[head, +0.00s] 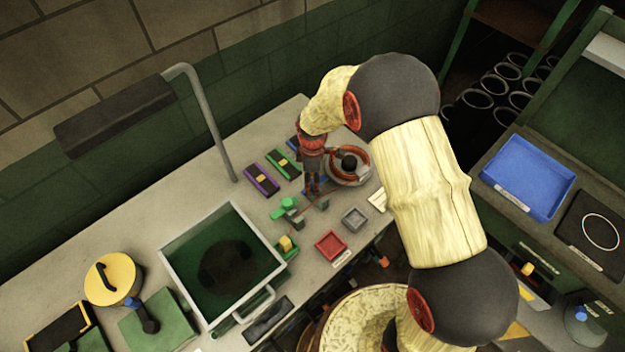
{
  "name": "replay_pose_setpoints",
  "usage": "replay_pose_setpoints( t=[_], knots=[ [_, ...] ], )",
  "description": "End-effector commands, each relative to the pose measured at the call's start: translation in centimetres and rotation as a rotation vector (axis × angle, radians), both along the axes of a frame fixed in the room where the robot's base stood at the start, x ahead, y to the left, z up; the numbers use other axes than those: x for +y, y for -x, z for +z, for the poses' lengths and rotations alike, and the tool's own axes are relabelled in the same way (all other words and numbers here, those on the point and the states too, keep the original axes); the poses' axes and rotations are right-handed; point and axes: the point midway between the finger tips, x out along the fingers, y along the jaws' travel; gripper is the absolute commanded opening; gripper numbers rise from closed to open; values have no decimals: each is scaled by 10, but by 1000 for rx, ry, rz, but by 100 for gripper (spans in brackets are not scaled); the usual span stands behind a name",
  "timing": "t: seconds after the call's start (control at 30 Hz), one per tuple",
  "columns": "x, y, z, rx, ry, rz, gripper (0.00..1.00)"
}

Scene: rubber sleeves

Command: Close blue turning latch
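My gripper (313,187) points down over the workbench in the head view, left of a round dish with an orange-brown ring. Its fingertips are small and dark here, so I cannot tell whether they are open or shut. A small blue part (321,183), which may be the blue turning latch, shows right at the fingertips and is mostly hidden by them. I cannot tell whether they touch it or how the latch is turned. A green latch-like part (288,203) and a yellow one (285,243) stand nearer the front of the bench.
The round dish (348,167) is close to my gripper's right. Purple (262,180) and green (283,164) cases lie behind-left. A green-floored basin (179,262) and a bent lamp (208,115) stand left. Red (331,245) and grey (354,219) trays lie in front.

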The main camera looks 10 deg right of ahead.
Motion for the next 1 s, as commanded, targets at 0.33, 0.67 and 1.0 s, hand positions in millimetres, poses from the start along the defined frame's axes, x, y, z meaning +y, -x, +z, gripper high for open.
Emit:
replay_pose_setpoints(
  t=[0.33,0.67,1.0],
  knots=[
    [0,0,0,0,0,0,22],
    [0,0,0,0,0,0,3],
    [0,0,0,0,0,-46,2]
  ],
)
